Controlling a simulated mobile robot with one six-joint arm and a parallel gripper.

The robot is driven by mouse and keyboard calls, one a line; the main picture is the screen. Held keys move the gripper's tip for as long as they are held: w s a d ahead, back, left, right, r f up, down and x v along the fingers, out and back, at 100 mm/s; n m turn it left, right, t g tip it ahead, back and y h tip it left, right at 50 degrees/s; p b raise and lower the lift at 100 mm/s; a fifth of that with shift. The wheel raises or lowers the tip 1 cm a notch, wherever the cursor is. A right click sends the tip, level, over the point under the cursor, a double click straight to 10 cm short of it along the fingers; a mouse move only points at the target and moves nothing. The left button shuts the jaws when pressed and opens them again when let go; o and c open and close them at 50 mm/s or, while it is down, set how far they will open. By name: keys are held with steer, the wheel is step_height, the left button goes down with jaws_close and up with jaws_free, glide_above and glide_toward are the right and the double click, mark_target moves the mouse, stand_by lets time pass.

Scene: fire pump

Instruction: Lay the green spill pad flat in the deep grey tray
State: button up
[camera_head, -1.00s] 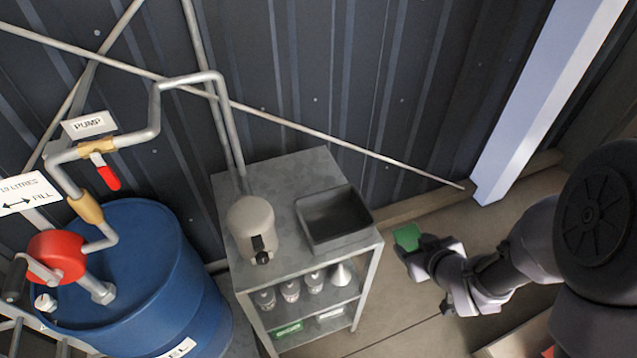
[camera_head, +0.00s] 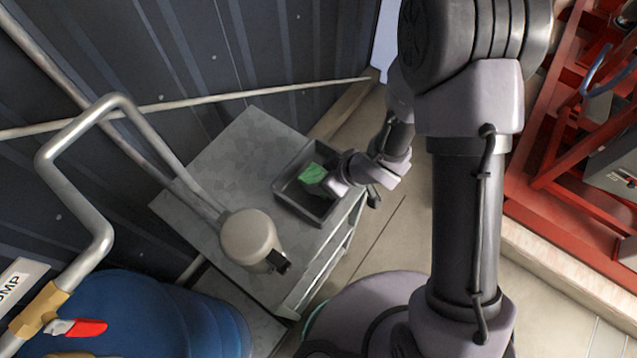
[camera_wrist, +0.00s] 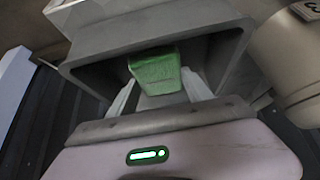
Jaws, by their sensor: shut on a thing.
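The green spill pad (camera_head: 313,175) is in my gripper (camera_head: 328,186), over the deep grey tray (camera_head: 283,196) on top of the metal shelf unit. In the wrist view the pad (camera_wrist: 155,68) shows between the two pale fingers of my gripper (camera_wrist: 157,88), which are shut on it. The pad looks tilted rather than flat. The tray's walls (camera_wrist: 232,52) stand around it in that view. I cannot tell whether the pad touches the tray floor. My gripper hides part of the tray's right side.
A beige container (camera_head: 248,240) stands beside the tray on the shelf top (camera_head: 225,150); it also shows at the right in the wrist view (camera_wrist: 290,50). A blue drum (camera_head: 170,315) with pipework is at lower left. Red framework (camera_head: 560,170) is at right. The shelf top's back is clear.

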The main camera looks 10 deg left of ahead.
step_height(320, 180, down, 3)
steer(key=shift+s+f+b, duration=0.1)
steer(key=shift+f+b, duration=0.05)
steer(key=shift+b, duration=0.3)
steer(key=o, duration=1.2)
steer(key=shift+a, duration=0.1)
